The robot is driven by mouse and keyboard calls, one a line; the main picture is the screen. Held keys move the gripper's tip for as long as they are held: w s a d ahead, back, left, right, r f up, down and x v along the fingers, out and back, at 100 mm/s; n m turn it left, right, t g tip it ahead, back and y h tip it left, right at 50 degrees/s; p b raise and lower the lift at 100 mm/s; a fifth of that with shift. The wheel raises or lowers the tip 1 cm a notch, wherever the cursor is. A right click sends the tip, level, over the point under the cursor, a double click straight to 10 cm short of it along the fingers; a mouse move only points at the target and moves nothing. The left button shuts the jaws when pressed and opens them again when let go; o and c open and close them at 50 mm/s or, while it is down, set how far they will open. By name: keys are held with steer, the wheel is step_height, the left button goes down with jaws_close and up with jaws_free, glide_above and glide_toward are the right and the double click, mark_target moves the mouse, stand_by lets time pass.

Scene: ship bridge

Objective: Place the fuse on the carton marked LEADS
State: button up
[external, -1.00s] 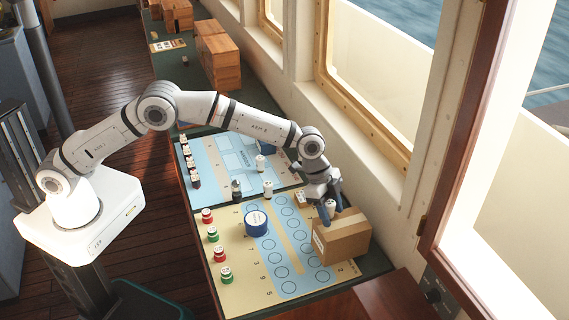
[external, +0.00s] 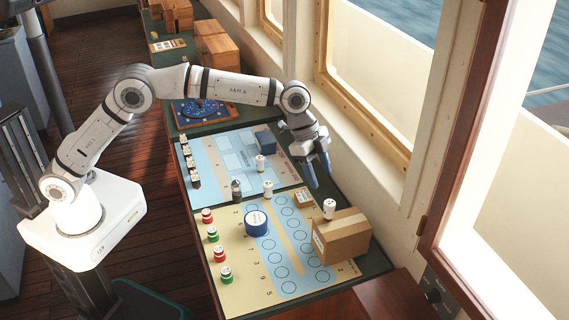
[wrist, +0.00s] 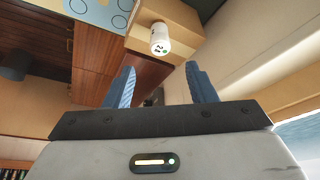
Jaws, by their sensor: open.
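The fuse, a small white cylinder (external: 329,208), stands upright on top of a brown cardboard carton (external: 345,238), near its back left corner. In the wrist view the fuse (wrist: 159,40) shows dark and green marks, and it stands on the carton (wrist: 185,22). The carton's left side carries a white label too small to read. My gripper (external: 317,178) is open and empty, above and behind the carton, apart from the fuse. In the wrist view my blue fingers (wrist: 160,88) are spread with nothing between them.
A blue round tub (external: 256,223) stands left of the carton on the yellow board. Red and green capped jars (external: 213,234) line the left edge. Other white cylinders (external: 268,188) and a dark one (external: 237,190) stand farther back. The window wall is close on the right.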

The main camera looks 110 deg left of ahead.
steer(key=s+d+r+n, duration=0.1)
steer(key=s+d+r, duration=0.4)
steer(key=s+d, duration=0.4)
steer(key=s+d+r, duration=0.4)
steer(key=s+d, duration=0.4)
steer(key=d, duration=0.1)
steer(key=s+d+f, duration=0.2)
steer(key=s+d, duration=0.1)
steer(key=s, duration=0.5)
steer(key=s+d+f+n, duration=0.1)
steer(key=s+d+f, duration=0.1)
steer(key=s, duration=0.7)
steer(key=s+d+f, duration=0.3)
steer(key=s+d, duration=0.2)
steer(key=s, duration=0.4)
steer(key=shift+s+g+y, duration=0.2)
steer(key=shift+g+y, duration=0.2)
steer(key=shift+f, duration=0.1)
